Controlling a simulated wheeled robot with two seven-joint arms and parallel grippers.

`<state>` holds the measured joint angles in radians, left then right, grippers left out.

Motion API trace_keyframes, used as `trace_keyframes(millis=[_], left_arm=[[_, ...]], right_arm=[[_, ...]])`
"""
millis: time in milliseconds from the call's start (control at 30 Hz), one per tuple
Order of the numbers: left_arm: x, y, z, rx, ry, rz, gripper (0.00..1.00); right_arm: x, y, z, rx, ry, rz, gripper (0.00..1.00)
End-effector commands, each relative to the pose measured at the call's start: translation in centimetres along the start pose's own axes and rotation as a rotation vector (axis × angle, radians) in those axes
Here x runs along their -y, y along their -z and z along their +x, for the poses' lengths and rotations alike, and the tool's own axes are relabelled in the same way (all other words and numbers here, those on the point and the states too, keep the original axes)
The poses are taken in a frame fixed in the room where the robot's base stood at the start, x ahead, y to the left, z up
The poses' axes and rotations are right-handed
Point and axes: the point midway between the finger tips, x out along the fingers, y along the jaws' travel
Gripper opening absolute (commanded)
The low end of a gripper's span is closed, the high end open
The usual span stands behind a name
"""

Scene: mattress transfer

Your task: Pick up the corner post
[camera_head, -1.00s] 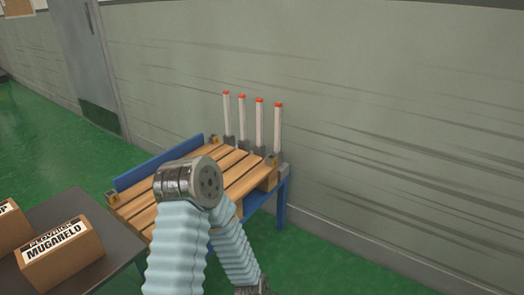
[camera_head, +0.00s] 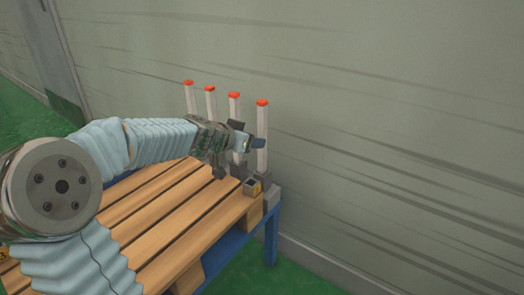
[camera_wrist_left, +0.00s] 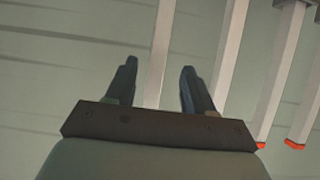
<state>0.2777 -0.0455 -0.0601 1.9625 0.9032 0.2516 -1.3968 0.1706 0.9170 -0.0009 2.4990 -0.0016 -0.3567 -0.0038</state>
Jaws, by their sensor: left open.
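Several white corner posts with red tips stand upright in a row at the back edge of a wooden pallet (camera_head: 165,213). The rightmost post (camera_head: 262,120) is closest to my left gripper (camera_head: 251,135), which reaches in from the left at about mid-height of the posts. In the left wrist view the left gripper (camera_wrist_left: 160,65) is open, with one post (camera_wrist_left: 160,35) showing in the gap between its fingers. The fingers stand apart from the post on both sides. Whether the post is fully between them in depth is unclear. My right gripper is out of view.
Other posts (camera_head: 235,115) stand close to the left of the rightmost one. A blue frame leg (camera_head: 271,240) supports the pallet. A grey wall (camera_head: 400,120) rises behind the posts.

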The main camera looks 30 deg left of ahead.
Motion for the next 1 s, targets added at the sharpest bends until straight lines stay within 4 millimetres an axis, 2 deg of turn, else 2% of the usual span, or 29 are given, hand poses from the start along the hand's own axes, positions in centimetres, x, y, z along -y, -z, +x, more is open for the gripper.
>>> trace_keyframes(millis=[33, 233, 500, 767, 1000], left_arm=[[0.0, -0.1, 0.8, 0.001, 0.000, 0.000, 0.53], [-0.1, 0.0, 2.4, 0.002, -0.001, -0.001, 0.53], [-0.2, 0.1, 6.4, 0.002, 0.000, 0.000, 0.53], [-0.1, 0.2, 6.7, 0.001, 0.001, -0.001, 0.53], [-0.1, 0.1, 6.7, 0.001, 0.001, -0.001, 0.18]], right_arm=[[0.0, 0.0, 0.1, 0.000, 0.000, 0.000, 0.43], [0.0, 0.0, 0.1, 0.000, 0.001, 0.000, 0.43], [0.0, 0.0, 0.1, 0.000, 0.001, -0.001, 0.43], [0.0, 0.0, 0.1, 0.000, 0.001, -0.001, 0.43], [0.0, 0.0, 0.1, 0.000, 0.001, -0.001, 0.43]])
